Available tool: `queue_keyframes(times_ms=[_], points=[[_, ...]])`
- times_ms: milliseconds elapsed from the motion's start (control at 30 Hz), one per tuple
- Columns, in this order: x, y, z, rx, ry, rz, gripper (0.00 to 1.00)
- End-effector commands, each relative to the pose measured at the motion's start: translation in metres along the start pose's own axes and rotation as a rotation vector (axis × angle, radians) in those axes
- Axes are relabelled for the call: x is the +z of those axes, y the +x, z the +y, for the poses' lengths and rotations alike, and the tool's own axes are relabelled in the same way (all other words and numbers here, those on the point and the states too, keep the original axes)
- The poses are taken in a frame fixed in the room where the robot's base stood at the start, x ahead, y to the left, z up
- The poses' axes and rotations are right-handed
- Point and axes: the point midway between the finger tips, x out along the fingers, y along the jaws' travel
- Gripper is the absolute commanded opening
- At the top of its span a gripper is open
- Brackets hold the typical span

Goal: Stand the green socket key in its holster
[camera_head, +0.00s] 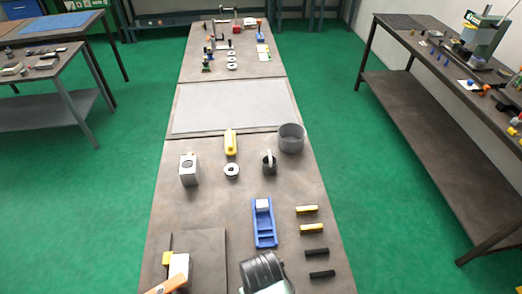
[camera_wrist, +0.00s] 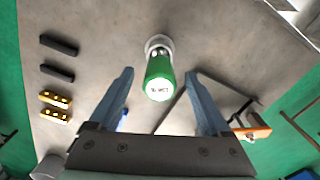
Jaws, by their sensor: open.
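The green socket key (camera_wrist: 159,70) shows in the wrist view as a green cylinder with a white, marked end facing the camera. A round light-grey ring or cup (camera_wrist: 153,42) shows behind its far end; I cannot tell whether this is the holster or how deep the key sits in it. My gripper (camera_wrist: 160,77) is open, with one blue-grey finger on each side of the key in the picture. Gaps show between the fingers and the key. In the head view, a dark ribbed part, likely my arm (camera_head: 262,272), covers the near table, and the key is not seen there.
Two black bars (camera_head: 317,252) and two yellow bars (camera_head: 308,210) lie at the right. A blue tray (camera_head: 264,240) stands at the middle. An orange-handled item (camera_head: 168,283) is near left. A grey block (camera_head: 189,168), ring (camera_head: 232,170) and round bin (camera_head: 291,137) stand farther back.

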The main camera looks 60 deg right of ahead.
Motion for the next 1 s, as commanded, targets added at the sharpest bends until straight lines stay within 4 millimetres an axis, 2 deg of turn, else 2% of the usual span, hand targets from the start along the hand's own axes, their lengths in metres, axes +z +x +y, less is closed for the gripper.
queue_keyframes(times_ms=[200, 400, 600, 1000], points=[[-0.001, -0.044, 0.000, 0.000, 0.001, 0.004, 0.81], [0.000, -0.073, 0.000, 0.000, 0.002, 0.002, 0.81], [0.000, -0.082, 0.000, 0.000, 0.001, -0.001, 0.81], [0.001, -0.081, 0.000, 0.000, 0.000, -0.001, 0.81]])
